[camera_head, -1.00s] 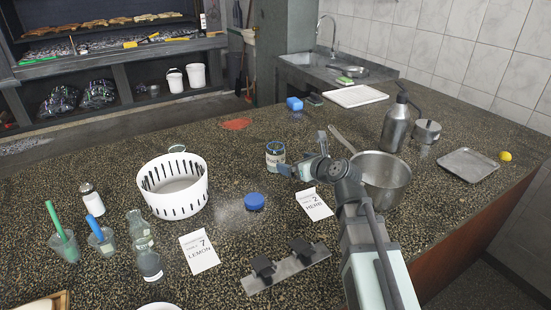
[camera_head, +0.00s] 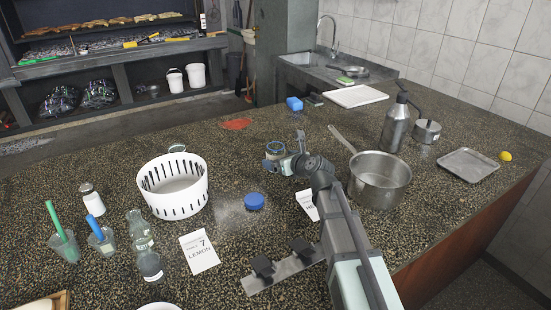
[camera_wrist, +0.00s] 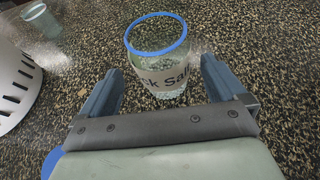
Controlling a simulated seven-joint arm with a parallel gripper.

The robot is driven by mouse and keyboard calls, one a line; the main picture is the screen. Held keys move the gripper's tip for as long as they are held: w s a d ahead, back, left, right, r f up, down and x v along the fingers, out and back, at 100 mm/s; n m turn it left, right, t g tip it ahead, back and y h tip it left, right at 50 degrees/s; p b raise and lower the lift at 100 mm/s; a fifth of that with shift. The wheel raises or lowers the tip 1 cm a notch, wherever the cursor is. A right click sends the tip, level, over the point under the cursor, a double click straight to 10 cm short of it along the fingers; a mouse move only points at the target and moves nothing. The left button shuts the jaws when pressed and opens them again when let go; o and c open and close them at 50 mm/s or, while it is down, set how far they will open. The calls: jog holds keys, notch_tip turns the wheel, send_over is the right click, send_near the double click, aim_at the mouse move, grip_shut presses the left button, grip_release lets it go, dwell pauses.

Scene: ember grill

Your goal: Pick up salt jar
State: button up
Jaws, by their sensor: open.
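The salt jar (camera_wrist: 160,62) is a clear glass jar with a blue rim, no lid on it, and a label ending in "k Salt". It stands upright on the counter and holds pale grains. In the head view the jar (camera_head: 275,148) is partly hidden by my gripper (camera_head: 284,163). In the wrist view my gripper (camera_wrist: 158,85) is open, with one blue finger on each side of the jar's lower part. The jar is between or just beyond the fingertips; I cannot tell whether they touch it. A blue lid (camera_head: 254,201) lies on the counter nearby.
A white slotted basket (camera_head: 173,204) stands left of the jar and a steel saucepan (camera_head: 380,184) stands right. Table cards, including a LEMON card (camera_head: 199,252), lie in front. A glass bottle (camera_head: 147,262) and a shaker (camera_head: 92,201) stand at left. The counter behind the jar is mostly clear.

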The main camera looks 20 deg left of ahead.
aim_at(276, 157)
jog(key=x, duration=0.4)
jog(key=shift+w+d, duration=0.1)
jog(key=shift+c, duration=0.3)
jog(key=c, duration=1.1)
jog(key=shift+r, duration=0.1)
jog(key=shift+c, duration=0.2)
